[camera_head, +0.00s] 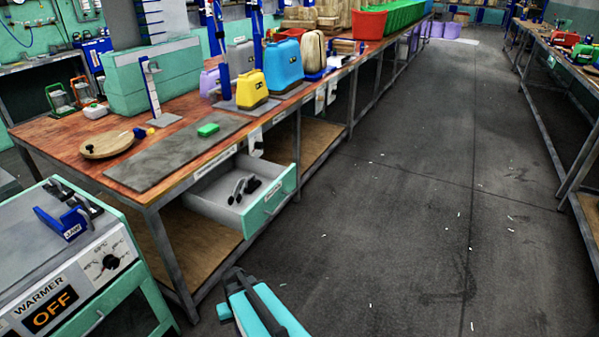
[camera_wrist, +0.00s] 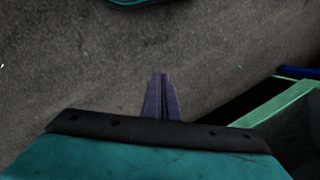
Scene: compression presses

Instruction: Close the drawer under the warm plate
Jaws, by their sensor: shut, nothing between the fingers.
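The warm plate (camera_head: 45,240) is a grey-topped, teal-framed unit at the lower left of the head view, its front panel reading "WARMER OFF". Below that panel is a teal drawer front (camera_head: 115,305) with a small pale handle, cut by the picture's bottom edge; I cannot tell how far out it stands. My gripper (camera_wrist: 162,98) shows in the wrist view as two purple fingers, shut and empty over grey floor. A teal edge (camera_wrist: 280,105) beside a dark hollow lies right of the fingers, apart from them; I cannot tell which unit it belongs to.
Under the wooden bench (camera_head: 60,137), another drawer (camera_head: 268,203) with a teal front stands open, holding dark items. A blue clamp-like piece (camera_head: 68,220) rests on the warm plate. The grey floor aisle (camera_head: 430,200) on the right is mostly clear, with small white scraps.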

